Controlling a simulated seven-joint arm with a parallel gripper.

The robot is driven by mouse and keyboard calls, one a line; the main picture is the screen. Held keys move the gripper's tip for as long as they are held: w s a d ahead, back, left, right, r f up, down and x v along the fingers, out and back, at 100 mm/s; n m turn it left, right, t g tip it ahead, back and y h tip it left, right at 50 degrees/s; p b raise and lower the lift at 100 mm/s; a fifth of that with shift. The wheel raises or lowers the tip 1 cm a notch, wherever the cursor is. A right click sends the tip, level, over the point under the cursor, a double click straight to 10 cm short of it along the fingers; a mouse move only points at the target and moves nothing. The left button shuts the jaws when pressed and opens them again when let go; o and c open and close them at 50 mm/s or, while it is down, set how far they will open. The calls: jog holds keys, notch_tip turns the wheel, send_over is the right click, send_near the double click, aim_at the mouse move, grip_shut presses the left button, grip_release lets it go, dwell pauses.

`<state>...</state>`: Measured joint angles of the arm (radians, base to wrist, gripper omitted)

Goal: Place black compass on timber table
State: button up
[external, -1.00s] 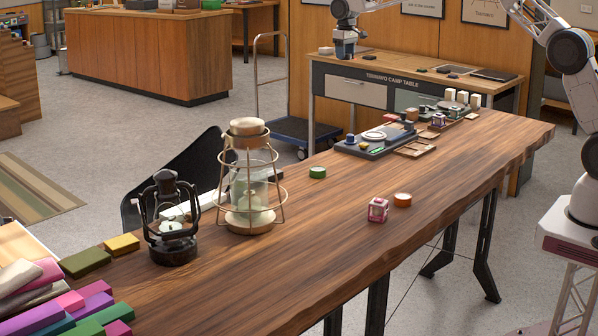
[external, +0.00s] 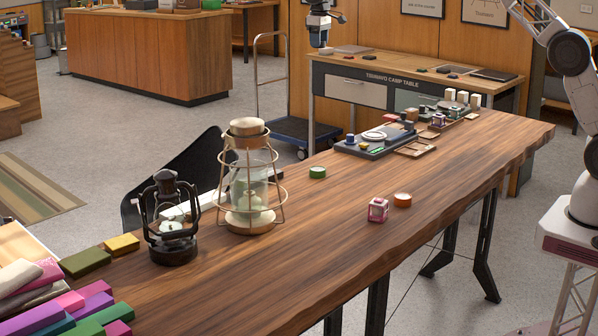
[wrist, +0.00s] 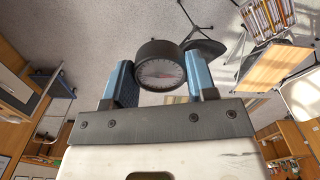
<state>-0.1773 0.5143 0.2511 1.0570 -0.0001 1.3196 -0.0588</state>
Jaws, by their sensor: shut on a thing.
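The black compass (wrist: 160,68) is a round dark case with a pale dial, held between the two blue fingers of my gripper (wrist: 160,78) in the wrist view. In the external view my gripper (external: 319,38) is at the top, high above the left end of the camp table; the compass cannot be made out clearly there. The timber table (external: 290,255) is the long brown wavy-edged table crossing the foreground, well below and in front of my gripper.
On the timber table stand a black lantern (external: 172,225), a tall caged lantern (external: 248,190), a pink cube (external: 378,209), an orange round tin (external: 402,199) and a green one (external: 317,172). A dark tray (external: 372,152) lies at the far end. The middle front is clear.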

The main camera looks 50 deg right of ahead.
jog(key=s+a+n, duration=0.2)
jog(key=s+a, duration=0.4)
jog(key=a, duration=0.8)
jog(key=s+a+n, duration=0.3)
jog(key=s+a, duration=0.3)
jog(key=a, duration=0.8)
jog(key=s+a+n, duration=0.2)
jog(key=s+a, duration=0.5)
jog(key=a, duration=0.7)
jog(key=s+a+n, duration=0.3)
jog(key=s+a, duration=1.2)
jog(key=s, duration=0.2)
jog(key=s+a+n, duration=0.4)
jog(key=s+a, duration=1)
jog(key=s, duration=0.3)
notch_tip(320, 180, down, 25)
jog(key=shift+s+a+f, duration=0.1)
jog(key=shift+a+f, duration=0.05)
jog(key=shift+f, duration=0.45)
jog(key=shift+w+a+f, duration=0.25)
jog(key=shift+w+a, duration=1.1)
jog(key=shift+a, duration=0.95)
jog(key=shift+w+a+f, duration=0.2)
jog(key=shift+w+a, duration=1.15)
jog(key=shift+a, duration=1)
jog(key=shift+w+a+f, duration=0.25)
jog(key=shift+w+a, duration=1.1)
jog(key=shift+a, duration=0.95)
